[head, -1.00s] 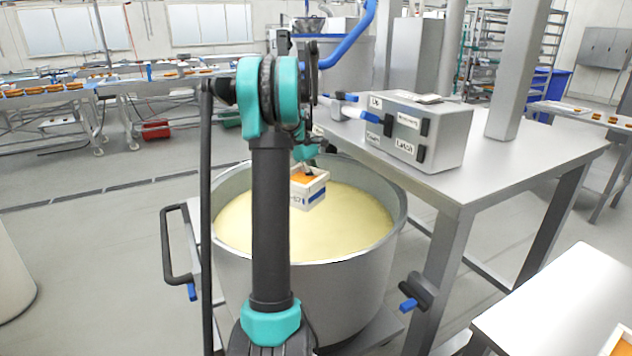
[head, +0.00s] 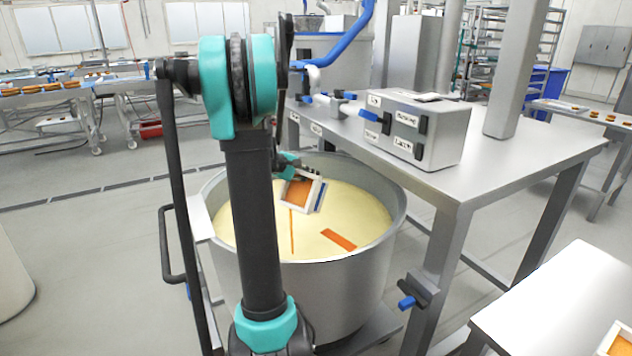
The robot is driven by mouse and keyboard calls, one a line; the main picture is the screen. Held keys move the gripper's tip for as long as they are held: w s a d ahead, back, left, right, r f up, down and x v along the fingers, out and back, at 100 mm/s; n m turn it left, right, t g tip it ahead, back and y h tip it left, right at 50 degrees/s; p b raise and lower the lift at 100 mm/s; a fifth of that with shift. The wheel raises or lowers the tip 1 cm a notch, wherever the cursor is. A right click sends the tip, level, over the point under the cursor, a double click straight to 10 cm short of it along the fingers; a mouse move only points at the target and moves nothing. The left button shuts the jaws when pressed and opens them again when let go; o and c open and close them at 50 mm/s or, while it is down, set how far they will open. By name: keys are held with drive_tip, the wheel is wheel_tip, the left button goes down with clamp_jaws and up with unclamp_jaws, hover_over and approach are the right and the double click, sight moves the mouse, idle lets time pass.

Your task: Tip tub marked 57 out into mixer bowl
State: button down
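The white tub (head: 316,195) hangs tilted over the mixer bowl (head: 398,208), its open side turned towards me. Orange filling shows inside it. A thin orange stream (head: 292,232) runs down from it to the pale yellow mass (head: 365,215) in the bowl. An orange patch (head: 339,240) lies on that mass. My gripper (head: 298,172) is at the tub's upper edge and appears shut on it; the fingertips are small and partly hidden by my arm. The tub's number cannot be read now.
A steel table (head: 510,160) with a labelled control box (head: 425,130) stands right of the bowl. A lower white table (head: 560,300) at bottom right carries another tub with orange filling (head: 615,342). Open floor lies to the left.

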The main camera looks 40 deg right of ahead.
drive_tip(key=shift+s+a+r+m+h, duration=0.15)
drive_tip(key=shift+a+r+m+h, duration=0.1)
drive_tip(key=shift+a+h, duration=0.35)
drive_tip(key=shift+s+a+r+m+h, duration=0.15)
drive_tip(key=shift+a+r+h, duration=0.15)
drive_tip(key=shift+a+h, duration=0.25)
drive_tip(key=shift+s+a+r+m+h, duration=0.1)
drive_tip(key=shift+a+r+m+h, duration=0.15)
drive_tip(key=shift+a+h, duration=0.35)
drive_tip(key=shift+d+h, duration=0.15)
drive_tip(key=shift+h, duration=0.1)
